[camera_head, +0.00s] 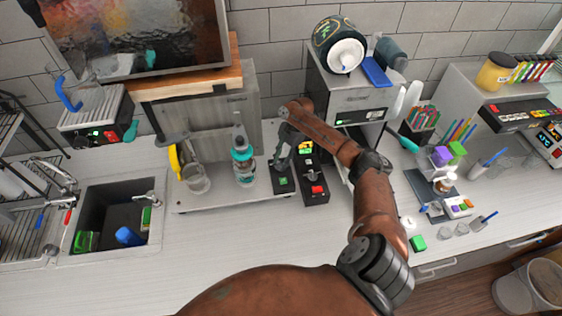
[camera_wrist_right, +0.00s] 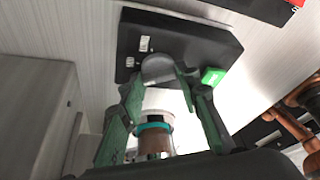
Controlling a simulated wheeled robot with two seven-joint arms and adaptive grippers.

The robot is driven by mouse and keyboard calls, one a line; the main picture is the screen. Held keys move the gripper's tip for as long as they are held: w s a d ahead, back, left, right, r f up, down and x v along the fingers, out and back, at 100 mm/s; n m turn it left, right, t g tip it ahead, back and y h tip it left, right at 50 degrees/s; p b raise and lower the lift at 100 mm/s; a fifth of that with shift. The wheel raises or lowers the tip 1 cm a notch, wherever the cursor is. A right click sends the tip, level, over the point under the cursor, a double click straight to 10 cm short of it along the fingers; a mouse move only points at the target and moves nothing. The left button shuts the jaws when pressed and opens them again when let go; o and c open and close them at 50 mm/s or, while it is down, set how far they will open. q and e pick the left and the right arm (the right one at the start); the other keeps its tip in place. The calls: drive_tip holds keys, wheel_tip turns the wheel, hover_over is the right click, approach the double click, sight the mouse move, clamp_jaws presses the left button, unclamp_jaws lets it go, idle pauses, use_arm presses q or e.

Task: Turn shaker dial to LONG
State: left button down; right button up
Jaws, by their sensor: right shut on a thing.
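My right gripper (camera_head: 281,160) reaches down to a black control box (camera_head: 284,186) with a green button, near the middle of the counter. In the right wrist view, its two dark green fingers (camera_wrist_right: 160,78) are closed around a rounded grey knob (camera_wrist_right: 157,65), which appears to be the shaker dial. The black panel (camera_wrist_right: 190,38) lies behind it, with a green button (camera_wrist_right: 213,76) to the right and small pale labels to the left. I cannot read the labels or the dial's setting. My left gripper is not in view.
A second black box with a red button (camera_head: 317,190) stands close on the right. A teal-banded bottle (camera_head: 243,160) and a glass jug (camera_head: 196,178) stand on the left. A sealing machine (camera_head: 350,100) stands behind.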

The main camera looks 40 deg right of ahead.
drive_tip(key=shift+s+r+m+t+p, duration=0.1)
drive_tip(key=shift+m+t+p, duration=0.15)
drive_tip(key=shift+m+p, duration=0.55)
drive_tip(key=shift+s+r+m+t+p, duration=0.1)
drive_tip(key=shift+m+t+p, duration=0.15)
drive_tip(key=shift+m+p, duration=0.55)
drive_tip(key=shift+a+f+m+t+p, duration=0.15)
drive_tip(key=shift+m+t+p, duration=0.35)
drive_tip(key=shift+m+p, duration=0.5)
drive_tip(key=shift+m+t+h, duration=0.3)
drive_tip(key=shift+m+t, duration=0.1)
drive_tip(key=shift+m, duration=0.7)
drive_tip(key=m, duration=0.2)
drive_tip(key=m+t+h, duration=0.1)
drive_tip(key=m, duration=0.1)
drive_tip(key=shift+h, duration=0.3)
drive_tip(key=m+h, duration=0.1)
drive_tip(key=m, duration=0.2)
drive_tip(key=m+h, duration=0.1)
drive_tip(key=m, duration=0.2)
drive_tip(key=shift+a+t, duration=0.1)
drive_tip(key=shift+t, duration=0.2)
drive_tip(key=shift+m, duration=0.3)
drive_tip(key=o, duration=1.2)
drive_tip(key=shift+c, duration=0.2)
